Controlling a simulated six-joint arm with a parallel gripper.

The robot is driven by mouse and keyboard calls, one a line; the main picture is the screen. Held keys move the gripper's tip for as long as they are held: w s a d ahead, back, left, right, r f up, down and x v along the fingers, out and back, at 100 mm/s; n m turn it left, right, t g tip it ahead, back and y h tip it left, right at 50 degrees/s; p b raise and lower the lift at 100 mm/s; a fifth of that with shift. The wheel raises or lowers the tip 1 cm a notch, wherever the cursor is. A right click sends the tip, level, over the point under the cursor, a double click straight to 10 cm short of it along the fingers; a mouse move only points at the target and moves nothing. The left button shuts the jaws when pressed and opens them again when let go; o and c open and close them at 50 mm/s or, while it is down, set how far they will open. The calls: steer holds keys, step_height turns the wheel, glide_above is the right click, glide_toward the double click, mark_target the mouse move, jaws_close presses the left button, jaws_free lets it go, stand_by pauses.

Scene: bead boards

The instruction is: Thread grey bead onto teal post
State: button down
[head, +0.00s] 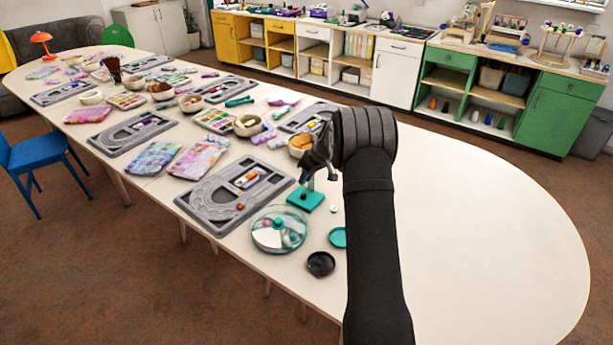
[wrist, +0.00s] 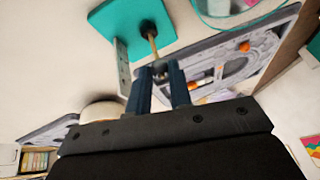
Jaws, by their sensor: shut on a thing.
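The teal stand (head: 305,199) is on the white table, just below my gripper (head: 318,174) in the head view. In the wrist view its teal base (wrist: 112,22) fills the top, and a thin brass-coloured post (wrist: 152,42) runs from it towards my fingertips. My gripper (wrist: 162,76) is shut on the small grey bead (wrist: 160,67), which shows between the fingertips. The bead lines up with the post's end in the wrist view; I cannot tell whether it is around the post or just above it. The head view hides the bead.
A grey bead board (head: 218,214) lies left of the stand. A clear round case (head: 279,243), a black dish (head: 321,264) and a teal dish (head: 338,237) are nearby in front. A metal strip (wrist: 122,66) stands beside the post. The table's right side is clear.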

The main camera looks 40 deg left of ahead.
steer(key=c, duration=1.2)
jaws_free()
steer(key=shift+c, duration=0.2)
steer(key=v, duration=1.7)
steer(key=shift+r, duration=0.25)
steer(key=shift+f, duration=0.1)
steer(key=x, duration=1.7)
